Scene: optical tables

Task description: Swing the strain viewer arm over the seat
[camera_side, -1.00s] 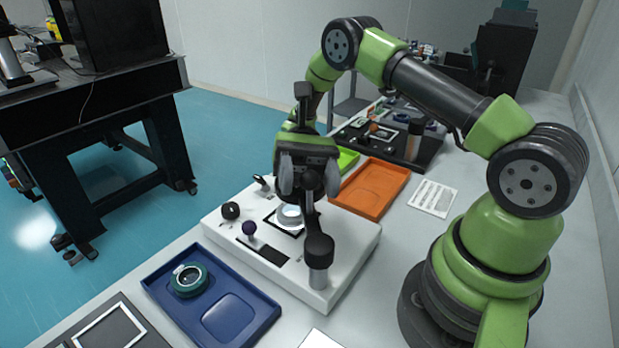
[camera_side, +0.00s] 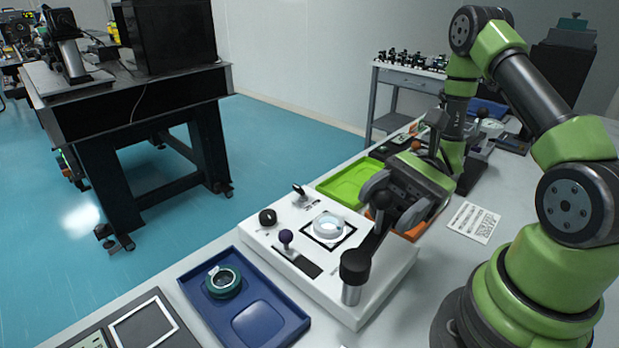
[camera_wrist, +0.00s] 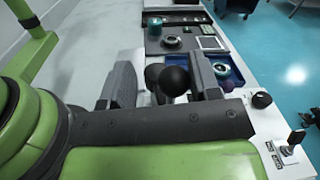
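The strain viewer arm (camera_side: 368,240) is black and pivots on a silver post at the front of the white base (camera_side: 368,298). It points back and right, beside the seat rather than over it. The seat (camera_side: 329,227) is a round ring with a pale glassy disc, in a black square outline. My gripper (camera_side: 395,203) is at the far end of the viewer arm, right of the seat. In the wrist view, a black ball knob (camera_wrist: 174,81) lies between the two spread fingers, with a gap on its left. Contact on its right cannot be told.
A purple-knobbed lever (camera_side: 286,237) and a black knob (camera_side: 267,217) stand on the base. A blue tray (camera_side: 246,302) with a green ring lies in front. A green tray (camera_side: 349,182) and an orange tray (camera_side: 415,232) lie behind. A printed card (camera_side: 473,222) lies right.

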